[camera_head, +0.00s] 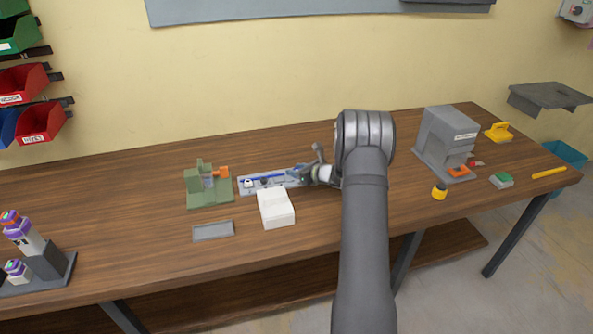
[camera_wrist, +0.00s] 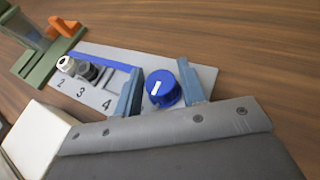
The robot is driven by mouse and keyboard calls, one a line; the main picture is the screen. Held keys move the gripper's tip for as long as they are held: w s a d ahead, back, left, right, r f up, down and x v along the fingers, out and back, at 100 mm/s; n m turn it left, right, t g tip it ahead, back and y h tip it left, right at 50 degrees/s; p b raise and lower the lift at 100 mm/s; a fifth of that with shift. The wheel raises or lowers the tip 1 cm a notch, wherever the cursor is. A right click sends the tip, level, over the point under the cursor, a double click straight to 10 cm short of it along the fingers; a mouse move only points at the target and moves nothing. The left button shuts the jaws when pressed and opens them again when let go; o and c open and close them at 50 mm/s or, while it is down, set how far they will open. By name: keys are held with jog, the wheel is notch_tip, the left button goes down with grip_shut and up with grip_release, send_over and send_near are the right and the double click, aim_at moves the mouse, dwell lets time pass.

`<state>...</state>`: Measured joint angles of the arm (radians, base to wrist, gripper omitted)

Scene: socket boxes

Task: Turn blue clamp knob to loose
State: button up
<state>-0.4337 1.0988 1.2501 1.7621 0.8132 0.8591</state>
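The blue clamp knob (camera_wrist: 163,89) with a white pointer mark sits at the right part of a grey plate (camera_wrist: 205,72) in the wrist view. My gripper (camera_wrist: 160,87) is open, with one blue-grey finger on each side of the knob. A small gap shows between the left finger and the knob; the right finger is very close to it, and I cannot tell if it touches. The plate carries a blue bar (camera_wrist: 98,58), a white-and-grey plug-like part (camera_wrist: 68,65) and printed numbers. In the head view the plate (camera_head: 246,190) is partly hidden by my gripper (camera_head: 305,174).
A green fixture with an orange part (camera_head: 209,200) stands left of the plate. A white box (camera_head: 275,208) is in front of it, beside a flat grey tray (camera_head: 213,231). A grey machine (camera_head: 447,140) stands to the right.

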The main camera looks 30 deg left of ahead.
jog(key=shift+a, duration=0.1)
jog(key=c, duration=0.7)
jog(key=shift+n+g, duration=0.4)
jog(key=n+g, duration=0.3)
jog(key=g, duration=0.1)
jog(key=shift+w+n, duration=0.1)
jog(key=shift+n, duration=0.2)
jog(key=shift+n+g+h, duration=0.6)
jog(key=shift+n+g, duration=1.6)
jog(key=shift+g, duration=0.4)
